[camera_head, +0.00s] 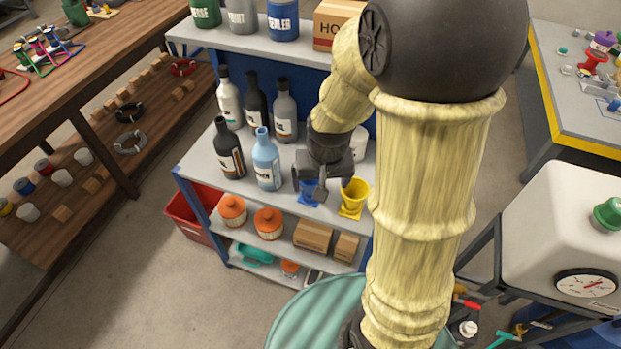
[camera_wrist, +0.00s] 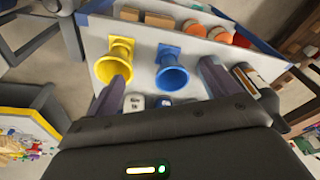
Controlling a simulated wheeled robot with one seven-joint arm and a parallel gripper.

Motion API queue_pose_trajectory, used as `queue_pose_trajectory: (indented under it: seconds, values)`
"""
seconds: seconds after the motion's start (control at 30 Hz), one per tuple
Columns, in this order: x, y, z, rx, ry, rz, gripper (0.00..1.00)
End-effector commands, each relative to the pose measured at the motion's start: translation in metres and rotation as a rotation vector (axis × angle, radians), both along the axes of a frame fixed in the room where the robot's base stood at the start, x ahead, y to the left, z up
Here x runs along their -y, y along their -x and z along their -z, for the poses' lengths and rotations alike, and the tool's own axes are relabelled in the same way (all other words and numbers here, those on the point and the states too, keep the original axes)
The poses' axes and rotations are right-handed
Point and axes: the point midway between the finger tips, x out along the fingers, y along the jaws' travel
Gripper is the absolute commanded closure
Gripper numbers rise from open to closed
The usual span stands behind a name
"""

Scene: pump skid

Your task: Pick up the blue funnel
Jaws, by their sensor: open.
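The blue funnel (camera_wrist: 172,76) stands on the middle shelf of a blue-framed rack, its wide mouth facing my wrist camera. In the head view the blue funnel (camera_head: 308,194) is partly hidden behind my gripper (camera_head: 309,183). In the wrist view my gripper (camera_wrist: 165,76) is open and empty. The blue funnel shows between its two fingers, nearer the right one. I cannot tell how far the fingertips are from it. A yellow funnel (camera_head: 354,196) stands right of the blue one; in the wrist view the yellow funnel (camera_wrist: 115,62) is by the left finger.
Several bottles stand behind on the same shelf (camera_head: 208,164), including a light blue bottle (camera_head: 266,162). Orange jars (camera_head: 268,222) and boxes (camera_head: 313,236) sit on the shelf below. Cans (camera_head: 283,20) and a carton (camera_head: 333,24) stand on the top shelf above. A red bin (camera_head: 186,215) is at the left.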

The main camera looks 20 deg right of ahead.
Motion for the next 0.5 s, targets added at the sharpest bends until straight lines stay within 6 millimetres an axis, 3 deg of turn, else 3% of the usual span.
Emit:
queue_pose_trajectory:
  seconds: [0.03, 0.2, 0.5]
  values:
    - [-0.001, -0.011, -0.020, -0.014, -0.002, 0.029, 0.12]
    - [-0.003, -0.044, -0.037, -0.045, -0.002, 0.145, 0.12]
    - [-0.003, -0.074, -0.040, -0.068, 0.011, 0.265, 0.12]
